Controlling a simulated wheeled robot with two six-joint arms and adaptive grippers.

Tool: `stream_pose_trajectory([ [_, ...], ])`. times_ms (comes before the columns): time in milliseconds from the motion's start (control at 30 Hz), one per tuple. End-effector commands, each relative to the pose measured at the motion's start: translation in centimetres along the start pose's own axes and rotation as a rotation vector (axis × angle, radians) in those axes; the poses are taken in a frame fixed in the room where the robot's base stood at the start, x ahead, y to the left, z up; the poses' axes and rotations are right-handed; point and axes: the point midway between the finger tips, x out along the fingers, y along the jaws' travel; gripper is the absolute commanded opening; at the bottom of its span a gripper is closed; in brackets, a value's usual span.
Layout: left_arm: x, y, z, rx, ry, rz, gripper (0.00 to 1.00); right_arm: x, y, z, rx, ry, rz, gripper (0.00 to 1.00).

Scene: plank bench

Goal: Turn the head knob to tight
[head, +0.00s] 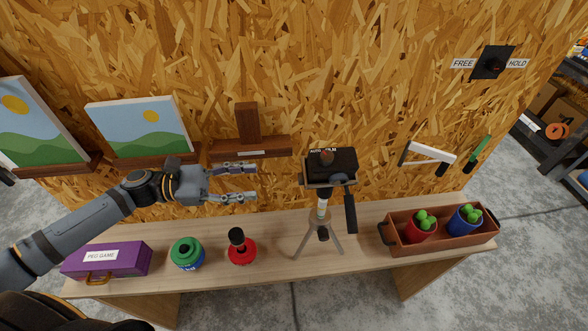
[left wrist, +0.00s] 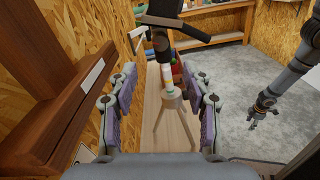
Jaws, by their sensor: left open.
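A tripod (head: 321,216) with a black head (head: 342,163) stands on the bench, right of my left gripper. A dark round knob (head: 326,156) sits on the head beside a small label too small to read; I cannot tell its setting. A black handle (head: 350,213) hangs from the head's right side. My left gripper (head: 254,183) is open and empty, its fingers pointing right towards the tripod, apart from it. In the left wrist view the tripod (left wrist: 168,95) stands ahead between the open fingers. My right gripper (left wrist: 255,114) shows small there; its jaws are unclear.
A wooden ledge (head: 273,148) runs along the wall above my left gripper. The bench holds a purple box (head: 107,260), a green-topped jar (head: 187,254), a red-based stand (head: 241,250) and a brown crate (head: 455,239). A FREE/HOLD wall plate (head: 492,64) is at upper right.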

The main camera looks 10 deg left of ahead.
Motion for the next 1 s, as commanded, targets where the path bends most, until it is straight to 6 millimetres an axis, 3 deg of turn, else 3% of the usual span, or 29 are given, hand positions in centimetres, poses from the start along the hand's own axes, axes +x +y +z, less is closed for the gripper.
stream_pose_trajectory([
  [167, 1.9, -0.1, -0.6, 0.009, -0.008, 0.0, 0.5, 2.1, -0.5, 2.3, 0.0, -0.032, -0.004, 0.5],
  [367, 5.0, 0.0, -0.2, 0.012, -0.012, 0.004, 0.5, 3.5, -0.5, 1.5, 0.0, -0.016, -0.003, 0.5],
  [567, 7.6, 0.1, 0.2, 0.008, -0.01, 0.003, 0.5, 3.0, -0.2, -0.3, 0.0, 0.011, 0.0, 0.5],
  [800, 9.8, 0.1, 0.1, 0.006, -0.005, 0.003, 0.5, 2.4, 0.0, 0.3, -0.001, 0.0, 0.002, 0.5],
  [1000, 10.4, 0.0, 0.0, 0.006, 0.0, 0.002, 0.5, 2.3, 0.1, 0.8, -0.002, -0.009, 0.004, 0.5],
])
